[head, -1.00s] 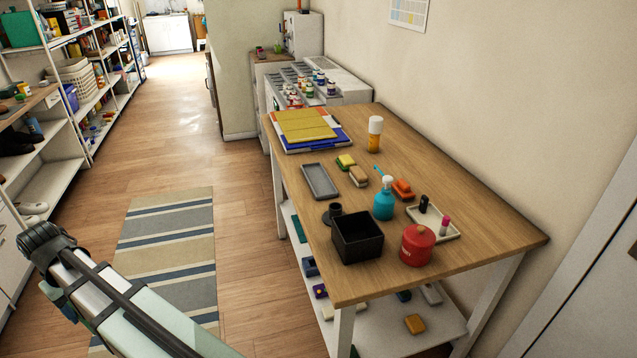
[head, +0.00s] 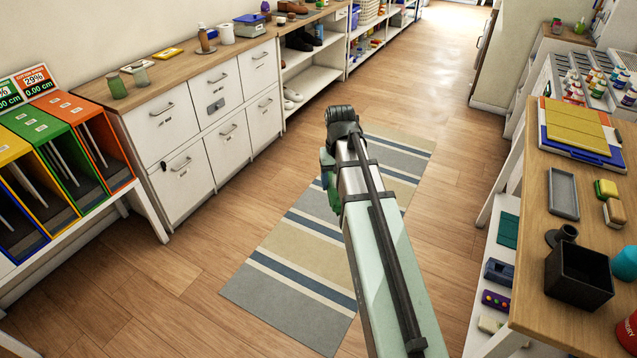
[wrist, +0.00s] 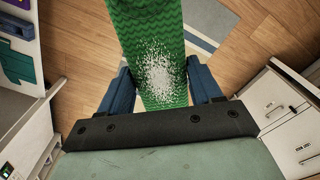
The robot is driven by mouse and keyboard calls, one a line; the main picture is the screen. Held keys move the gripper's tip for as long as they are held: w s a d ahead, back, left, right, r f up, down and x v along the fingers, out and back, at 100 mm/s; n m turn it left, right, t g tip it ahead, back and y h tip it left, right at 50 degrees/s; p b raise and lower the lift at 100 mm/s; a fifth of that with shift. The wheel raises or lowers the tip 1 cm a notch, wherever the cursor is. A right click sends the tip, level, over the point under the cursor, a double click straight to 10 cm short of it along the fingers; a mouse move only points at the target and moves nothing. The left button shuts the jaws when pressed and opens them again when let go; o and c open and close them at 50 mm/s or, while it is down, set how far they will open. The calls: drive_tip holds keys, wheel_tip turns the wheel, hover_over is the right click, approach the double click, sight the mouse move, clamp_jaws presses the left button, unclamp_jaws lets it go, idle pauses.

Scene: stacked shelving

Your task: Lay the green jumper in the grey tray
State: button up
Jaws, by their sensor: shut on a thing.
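The green jumper (wrist: 145,28) shows in the wrist view as a ribbed green strip with a white speckled patch. It lies between the blue fingers of my gripper (wrist: 161,78), which is shut on it. The strip runs out of the top of the wrist view, so its far end is hidden. In the head view my arm reaches over the striped rug, and its links hide the gripper and most or all of the jumper. A shallow, empty grey tray (head: 563,193) lies on the wooden table at the right, apart from my arm.
The wooden table (head: 535,130) also holds a black box (head: 578,277), a yellow-and-blue stack (head: 578,130) and sponges (head: 611,200). White drawer cabinets (head: 200,125) and coloured sorting bins (head: 60,150) line the left. The floor around the striped rug (head: 300,250) is clear.

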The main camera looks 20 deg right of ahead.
drive_tip(key=s+d+r+m, duration=0.2)
drive_tip(key=s+d, duration=0.5)
drive_tip(key=d, duration=1.4)
drive_tip(key=s+d+r+m, duration=0.3)
drive_tip(key=s+d+r, duration=0.2)
drive_tip(key=d, duration=1.7)
drive_tip(key=s+d+r+m, duration=0.2)
drive_tip(key=s+d, duration=0.8)
drive_tip(key=d, duration=1.2)
drive_tip(key=shift+d+r, duration=0.25)
drive_tip(key=shift+r, duration=0.95)
drive_tip(key=shift+w+f, duration=0.1)
drive_tip(key=shift+f, duration=3.35)
drive_tip(key=o, duration=1.1)
